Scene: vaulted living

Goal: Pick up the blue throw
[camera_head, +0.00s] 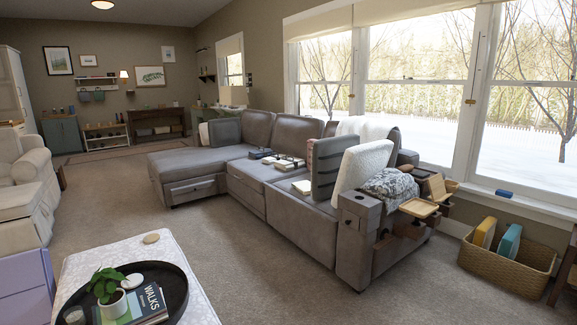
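No cloth that is plainly a blue throw shows. A teal-blue item (510,241) stands upright in the wicker basket (490,265) on the floor at the right, beside a yellow item (485,233). It is too small to tell whether it is a folded throw or something else. A small dark blue item (504,193) lies on the window sill (540,205) above the basket. A white throw or cover (365,128) hangs over the sofa back. My gripper is not in view.
A grey sectional sofa (285,190) with cushions fills the middle. A white-topped table (195,290) with a dark round tray (177,292) stands at the front left. Open carpet (255,270) lies between table and sofa. A cream armchair (35,165) and lavender drawers (25,285) edge the left.

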